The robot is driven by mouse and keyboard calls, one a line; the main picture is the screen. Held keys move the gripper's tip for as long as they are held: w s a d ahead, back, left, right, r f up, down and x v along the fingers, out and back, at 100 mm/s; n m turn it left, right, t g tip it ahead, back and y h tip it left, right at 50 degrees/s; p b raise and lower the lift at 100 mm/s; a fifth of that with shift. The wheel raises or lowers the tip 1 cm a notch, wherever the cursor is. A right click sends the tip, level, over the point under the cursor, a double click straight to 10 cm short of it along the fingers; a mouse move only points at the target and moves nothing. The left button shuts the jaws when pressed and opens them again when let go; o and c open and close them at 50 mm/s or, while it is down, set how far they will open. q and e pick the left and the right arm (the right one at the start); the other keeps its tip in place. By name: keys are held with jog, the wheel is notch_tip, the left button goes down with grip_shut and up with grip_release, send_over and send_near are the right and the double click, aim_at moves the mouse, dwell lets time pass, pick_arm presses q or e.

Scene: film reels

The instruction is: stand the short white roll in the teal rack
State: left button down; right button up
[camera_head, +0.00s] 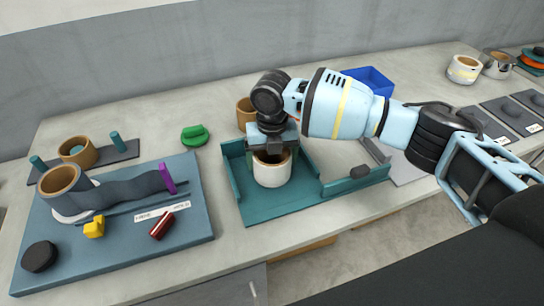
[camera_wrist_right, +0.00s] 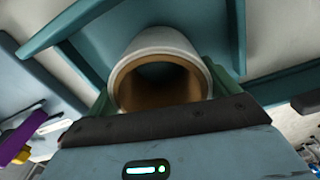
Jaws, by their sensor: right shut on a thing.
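The short white roll (camera_head: 272,174), with a brown inner core, is upright at the left part of the teal rack (camera_head: 258,211), inside its low walls. My right gripper (camera_head: 272,150) is above it, pointing down, shut on its upper rim. The right wrist view shows the roll (camera_wrist_right: 165,40) with its open end facing the camera, between the green fingers of the gripper (camera_wrist_right: 160,108). The teal rack (camera_wrist_right: 90,20) lies around it there. Whether the roll's bottom touches the rack floor I cannot tell. My left gripper is not in view.
A brown roll (camera_head: 246,110) stands just behind the rack, and a green object (camera_head: 194,135) lies left of it. A blue-grey board (camera_head: 185,230) with several parts fills the left of the bench. A blue bin (camera_head: 370,80) stands behind my right arm.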

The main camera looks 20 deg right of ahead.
jog(key=shift+f, duration=0.1)
jog(key=o, duration=0.9)
notch_tip(320, 180, up, 12)
jog(key=shift+r, duration=0.15)
